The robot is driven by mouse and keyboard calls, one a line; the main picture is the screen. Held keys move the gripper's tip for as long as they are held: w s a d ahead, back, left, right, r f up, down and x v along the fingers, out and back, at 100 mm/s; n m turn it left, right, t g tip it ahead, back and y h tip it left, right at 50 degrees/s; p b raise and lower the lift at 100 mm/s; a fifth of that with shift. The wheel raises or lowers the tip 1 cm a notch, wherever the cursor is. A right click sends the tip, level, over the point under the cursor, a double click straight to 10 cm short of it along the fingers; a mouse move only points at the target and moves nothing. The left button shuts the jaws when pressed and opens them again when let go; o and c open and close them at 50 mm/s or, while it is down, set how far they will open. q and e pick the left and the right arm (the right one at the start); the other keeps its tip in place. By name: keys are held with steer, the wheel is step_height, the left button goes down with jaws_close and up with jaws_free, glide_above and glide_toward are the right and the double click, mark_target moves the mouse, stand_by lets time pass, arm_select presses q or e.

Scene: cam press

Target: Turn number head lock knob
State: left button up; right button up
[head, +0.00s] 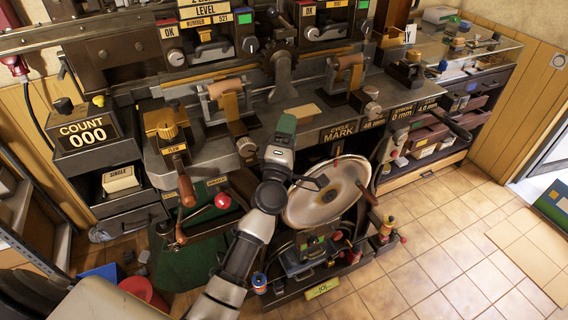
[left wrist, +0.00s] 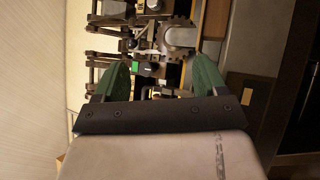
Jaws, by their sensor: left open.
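I cannot tell for certain that this is the lock knob. My left gripper (head: 285,124) is over the middle of the press bench, in front of the toothed wheel and apart from the knob. In the left wrist view its two green fingers (left wrist: 160,72) are spread with nothing between them. My right gripper is not in view.
A toothed wheel (head: 280,66) stands beyond my gripper. A similar silver knob (head: 312,33) is on the right head. Upright handles (head: 228,87) stand on the bench. A large round dish (head: 325,195) is right of my forearm.

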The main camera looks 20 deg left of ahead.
arm_select(q)
step_height(320, 180, down, 8)
steer(key=s+d+m+g+h, duration=0.1)
steer(key=s+m+h, duration=0.1)
steer(key=m+h, duration=0.1)
steer(key=shift+r+m+g, duration=0.2)
steer(key=shift+m+g, duration=0.2)
steer(key=shift+m, duration=0.4)
steer(key=shift+s+r, duration=0.1)
steer(key=shift+s, duration=0.05)
